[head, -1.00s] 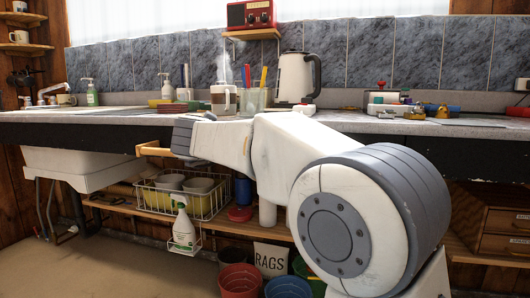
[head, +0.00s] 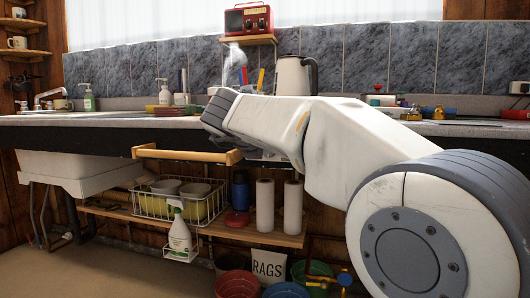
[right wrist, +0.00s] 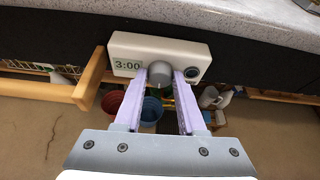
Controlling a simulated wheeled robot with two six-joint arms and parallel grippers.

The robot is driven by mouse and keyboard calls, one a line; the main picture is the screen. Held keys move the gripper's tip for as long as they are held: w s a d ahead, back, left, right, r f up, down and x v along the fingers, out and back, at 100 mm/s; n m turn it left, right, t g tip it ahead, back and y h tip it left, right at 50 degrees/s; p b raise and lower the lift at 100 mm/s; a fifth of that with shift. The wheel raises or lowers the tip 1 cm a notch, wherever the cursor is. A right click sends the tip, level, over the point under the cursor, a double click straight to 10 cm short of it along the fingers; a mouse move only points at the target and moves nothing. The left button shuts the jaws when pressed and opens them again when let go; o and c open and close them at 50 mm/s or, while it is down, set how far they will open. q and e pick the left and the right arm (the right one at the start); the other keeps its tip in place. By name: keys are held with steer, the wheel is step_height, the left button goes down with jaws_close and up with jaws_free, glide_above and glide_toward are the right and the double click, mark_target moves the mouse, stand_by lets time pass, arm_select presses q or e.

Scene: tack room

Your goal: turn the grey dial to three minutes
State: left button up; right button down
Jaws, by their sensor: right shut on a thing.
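A white timer box (right wrist: 146,46) is fixed on the dark front edge of the counter in the right wrist view. Its small display (right wrist: 127,65) reads 3:00. The grey dial (right wrist: 159,73) sticks out from its front, right of the display. My right gripper (right wrist: 161,78) has its two pale purple fingers on either side of the dial, shut on it. In the head view my right arm hides the dial and the gripper's fingers. My left gripper is in neither view.
A wooden rail (head: 185,154) juts out below the counter (head: 60,117), left of the timer. A dark round button (right wrist: 192,73) sits right of the dial. Below are a wire basket (head: 150,205), paper rolls (head: 265,205) and buckets (head: 237,284).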

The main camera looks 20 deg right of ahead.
stand_by(0.4)
steer(key=c, duration=0.8)
jaws_free()
steer(key=shift+o, duration=0.2)
steer(key=p+v, duration=0.3)
steer(key=v, duration=0.7)
steer(key=shift+s+r, duration=0.1)
steer(key=shift+s, duration=0.05)
